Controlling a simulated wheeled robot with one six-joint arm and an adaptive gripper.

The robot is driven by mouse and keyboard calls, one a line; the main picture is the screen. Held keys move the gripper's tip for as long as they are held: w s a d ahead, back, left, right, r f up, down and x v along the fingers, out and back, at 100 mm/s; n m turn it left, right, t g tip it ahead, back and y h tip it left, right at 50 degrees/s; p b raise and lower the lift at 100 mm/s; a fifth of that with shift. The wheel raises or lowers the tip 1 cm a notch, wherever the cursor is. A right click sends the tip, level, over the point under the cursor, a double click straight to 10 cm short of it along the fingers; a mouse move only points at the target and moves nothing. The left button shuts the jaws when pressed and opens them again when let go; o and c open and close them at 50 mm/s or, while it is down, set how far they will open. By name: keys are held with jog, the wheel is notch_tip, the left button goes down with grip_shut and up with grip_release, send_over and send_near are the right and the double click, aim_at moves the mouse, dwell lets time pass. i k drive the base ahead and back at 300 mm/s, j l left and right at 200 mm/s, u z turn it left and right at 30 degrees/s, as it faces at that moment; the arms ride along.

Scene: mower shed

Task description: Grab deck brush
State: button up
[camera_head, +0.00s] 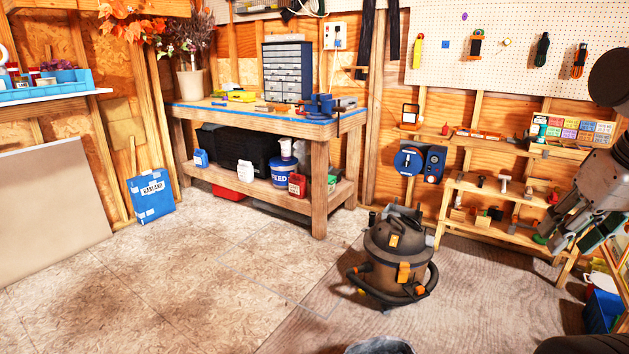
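I cannot make out a deck brush for certain in the head view. My gripper (562,238) hangs at the right edge, pointing down and to the left, in front of the low wooden shelf (462,184). Its fingers overlap the cluttered background, so I cannot tell whether they are open or shut. I see nothing clearly held in it. The arm and gripper hide part of the shelf's right end and the things behind it.
A dark shop vacuum (396,256) stands on the floor right of centre. A wooden workbench (318,160) is at the back, with a blue bag (152,197) to its left. A blue bin (603,310) is at lower right. Floor at left and centre is clear.

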aim_at(282, 110)
jog(key=k+j, duration=0.1)
jog(key=j, duration=0.7)
jog(key=k+j, duration=0.1)
jog(key=j, duration=0.65)
jog(key=i+j, duration=0.2)
jog(key=j, duration=0.15)
jog(key=i+j, duration=0.15)
jog(key=j, duration=0.2)
jog(key=i+j, duration=0.2)
jog(key=j, duration=0.15)
jog(key=i+j, duration=0.15)
jog(key=j, duration=0.2)
jog(key=i+j, duration=0.2)
jog(key=j, duration=0.15)
jog(key=i+j, duration=0.15)
jog(key=i, duration=0.55)
jog(key=i+j, duration=0.15)
jog(key=i, duration=0.55)
jog(key=i+j, duration=0.15)
jog(key=i, duration=0.55)
jog(key=i+l, duration=0.15)
jog(key=i, duration=0.4)
jog(key=i+l, duration=0.15)
jog(key=i, duration=0.35)
jog(key=i+l, duration=0.15)
jog(key=i, duration=0.4)
jog(key=i+l, duration=0.15)
jog(key=i, duration=0.4)
